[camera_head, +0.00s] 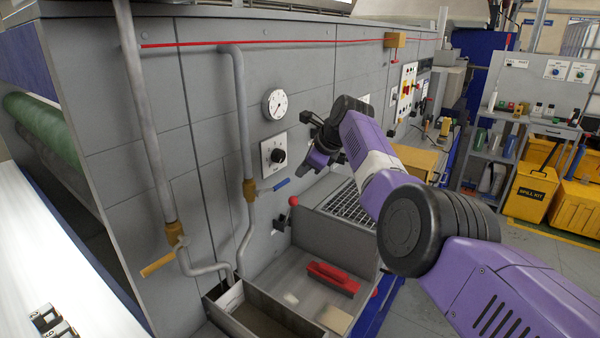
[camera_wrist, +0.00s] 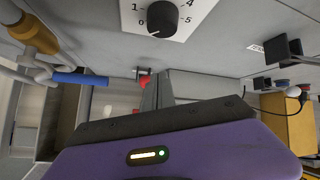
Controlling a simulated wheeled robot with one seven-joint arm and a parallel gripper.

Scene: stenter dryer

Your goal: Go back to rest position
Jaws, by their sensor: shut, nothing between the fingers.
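My gripper (camera_head: 308,122) is in front of the grey machine panel, near the dial knob plate (camera_head: 278,153). It appears shut and empty, with nothing seen held. My purple arm reaches in from the lower right of the head view and bends at a large black joint. In the wrist view, the black knob (camera_wrist: 162,18) with a numbered scale is at the top, and my purple wrist housing fills the bottom. The fingertips are small and dark in the head view, so their detail is hard to see.
A pressure gauge (camera_head: 275,104), pipes with a blue-handled valve (camera_head: 274,187), and a red-knobbed lever (camera_head: 293,201) are on the panel. Below, a tray ledge holds a red brush (camera_head: 333,278). A yellow spill kit bin (camera_head: 530,191) stands at right. Open floor lies beyond my arm.

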